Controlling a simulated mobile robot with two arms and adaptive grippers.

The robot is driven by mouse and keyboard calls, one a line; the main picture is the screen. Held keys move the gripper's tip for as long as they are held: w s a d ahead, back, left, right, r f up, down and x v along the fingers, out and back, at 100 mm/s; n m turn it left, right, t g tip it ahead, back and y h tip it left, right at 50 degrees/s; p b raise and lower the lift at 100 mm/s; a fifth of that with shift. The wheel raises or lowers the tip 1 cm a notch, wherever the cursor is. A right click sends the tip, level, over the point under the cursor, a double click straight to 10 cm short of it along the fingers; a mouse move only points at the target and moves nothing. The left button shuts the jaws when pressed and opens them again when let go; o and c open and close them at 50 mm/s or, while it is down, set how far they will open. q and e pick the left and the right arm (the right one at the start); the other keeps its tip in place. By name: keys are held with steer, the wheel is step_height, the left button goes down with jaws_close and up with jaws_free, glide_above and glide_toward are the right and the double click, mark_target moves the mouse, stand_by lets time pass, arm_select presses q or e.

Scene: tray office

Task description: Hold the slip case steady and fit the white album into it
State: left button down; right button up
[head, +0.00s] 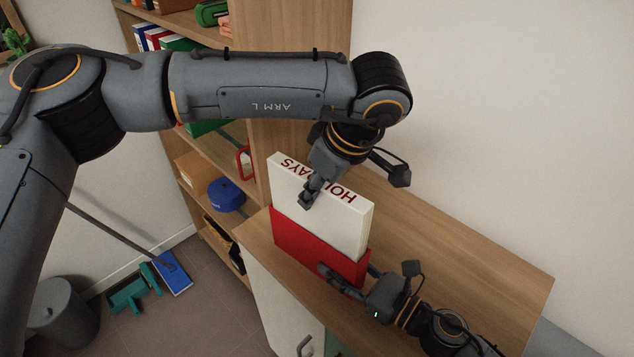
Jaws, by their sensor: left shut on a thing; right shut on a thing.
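The white album (338,227) stands upright with red lettering near its top edge, partly covered by my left gripper. Its lower part is inside the red slip case (308,247), and its upper part sticks out above the case. The slip case stands on the wooden cabinet top (475,265). My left gripper (308,197) is shut on the album's upper part from above. My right gripper (335,276) is shut on the slip case low at its right end. The far sides of the album and case are hidden.
A wooden shelf unit (305,60) with binders and a blue round container (226,195) stands behind at the left. The cabinet top is clear to the right.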

mark_target(337, 191)
arm_select(q)
steer(key=shift+f, duration=3.15)
steer(key=shift+s+f, duration=0.1)
steer(key=shift+f, duration=0.2)
arm_select(e)
steer(key=shift+s+a, duration=0.1)
arm_select(q)
steer(key=c, duration=1)
jaws_free()
steer(key=shift+d, duration=0.1)
steer(key=shift+r, duration=0.15)
steer(key=shift+s+r, duration=0.1)
steer(key=shift+r, duration=0.25)
steer(key=v, duration=1.1)
steer(key=shift+r, duration=0.1)
